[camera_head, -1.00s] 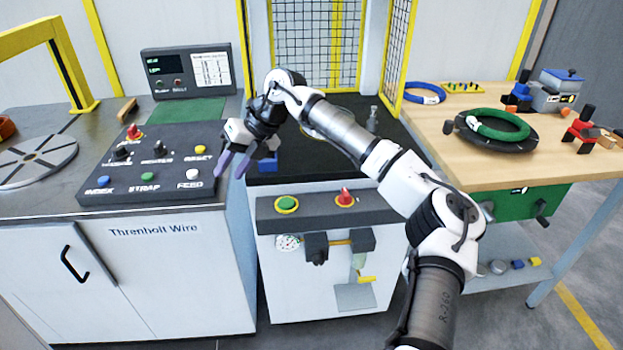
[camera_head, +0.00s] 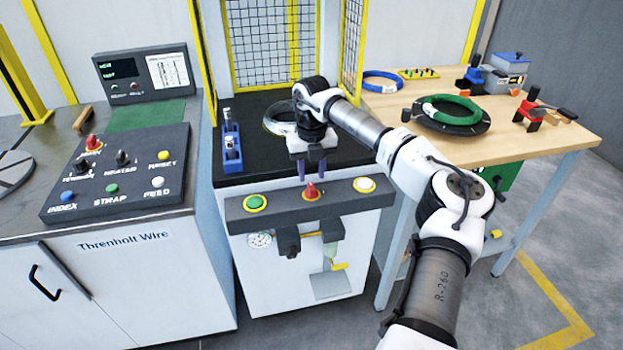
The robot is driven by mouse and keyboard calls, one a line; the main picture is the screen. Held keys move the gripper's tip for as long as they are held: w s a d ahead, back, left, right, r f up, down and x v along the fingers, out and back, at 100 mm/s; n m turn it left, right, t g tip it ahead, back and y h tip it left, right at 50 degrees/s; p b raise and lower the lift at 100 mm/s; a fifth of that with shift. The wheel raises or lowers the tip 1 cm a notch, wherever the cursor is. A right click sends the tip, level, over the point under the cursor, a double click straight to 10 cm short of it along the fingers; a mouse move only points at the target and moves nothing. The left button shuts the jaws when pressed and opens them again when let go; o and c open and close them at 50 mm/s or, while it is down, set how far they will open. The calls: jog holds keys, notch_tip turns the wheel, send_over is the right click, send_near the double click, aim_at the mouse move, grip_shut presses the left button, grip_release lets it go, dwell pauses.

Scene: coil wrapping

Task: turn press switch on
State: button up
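The press front panel (camera_head: 283,207) carries a red switch knob (camera_head: 310,190) on a yellow ring, between a green button (camera_head: 255,202) and a white button (camera_head: 364,184). My gripper (camera_head: 312,176) points down just above and behind the red knob. Its two purple fingers are apart, with a gap between them and nothing seen held. The fingertips are close to the knob's top. I cannot tell whether they touch it or stand behind it. No label for the knob is readable.
A blue block with silver-topped parts (camera_head: 232,155) stands on the black press bed. The control console (camera_head: 120,170) is at left. The wooden table (camera_head: 540,140) with a green coil (camera_head: 452,108) is at right.

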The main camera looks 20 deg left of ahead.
aim_at(311, 186)
jog(key=shift+f, duration=2)
grip_shut()
